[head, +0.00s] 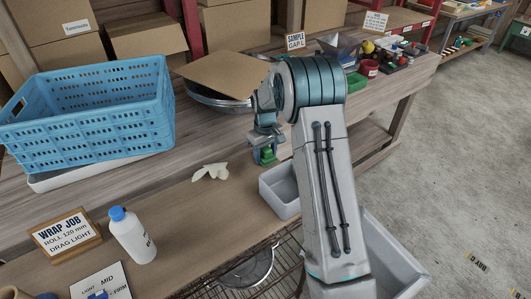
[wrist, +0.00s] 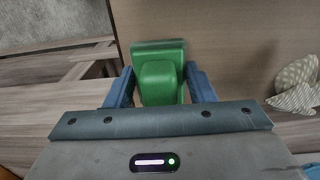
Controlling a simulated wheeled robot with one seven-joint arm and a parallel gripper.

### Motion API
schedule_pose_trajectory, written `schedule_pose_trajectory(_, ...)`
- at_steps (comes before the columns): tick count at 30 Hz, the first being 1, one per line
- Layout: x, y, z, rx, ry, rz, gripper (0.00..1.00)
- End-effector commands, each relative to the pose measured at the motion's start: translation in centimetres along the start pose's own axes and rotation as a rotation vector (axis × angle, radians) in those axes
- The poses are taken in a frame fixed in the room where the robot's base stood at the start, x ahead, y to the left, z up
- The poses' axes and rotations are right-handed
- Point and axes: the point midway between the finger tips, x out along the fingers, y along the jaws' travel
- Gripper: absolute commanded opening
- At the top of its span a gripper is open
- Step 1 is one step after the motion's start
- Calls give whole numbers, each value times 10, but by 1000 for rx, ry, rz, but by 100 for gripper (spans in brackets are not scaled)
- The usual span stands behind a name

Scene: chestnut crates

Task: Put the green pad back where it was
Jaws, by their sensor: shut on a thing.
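The green pad (wrist: 160,75) is between the two blue fingers of my gripper (wrist: 160,88) in the wrist view. The gripper is shut on it. In the head view the pad (head: 267,155) shows as a small green piece under my gripper (head: 265,152). It hangs above the brown bench near its middle; whether its lower edge touches the bench I cannot tell.
A grey bin (head: 281,190) stands just right of and in front of my gripper. A crumpled pale cloth (head: 211,172) lies to the left. A blue basket (head: 90,115), a white bottle (head: 131,235) and a wrap job sign (head: 65,235) stand further left. A cardboard sheet (head: 222,73) lies behind.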

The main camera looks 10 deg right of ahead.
Motion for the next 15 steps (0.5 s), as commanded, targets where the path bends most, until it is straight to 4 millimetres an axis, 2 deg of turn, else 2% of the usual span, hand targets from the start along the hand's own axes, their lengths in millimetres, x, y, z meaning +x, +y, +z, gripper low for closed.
schedule_pose_trajectory(2, 4, 0, 0, 0, 0, 0, 28)
schedule_pose_trajectory(3, 3, 0, 0, 0, 0, 0, 55)
schedule_pose_trajectory(5, 3, 0, 0, 0, 0, 0, 71)
schedule_pose_trajectory(15, 0, 0, 0, 0, 0, 0, 71)
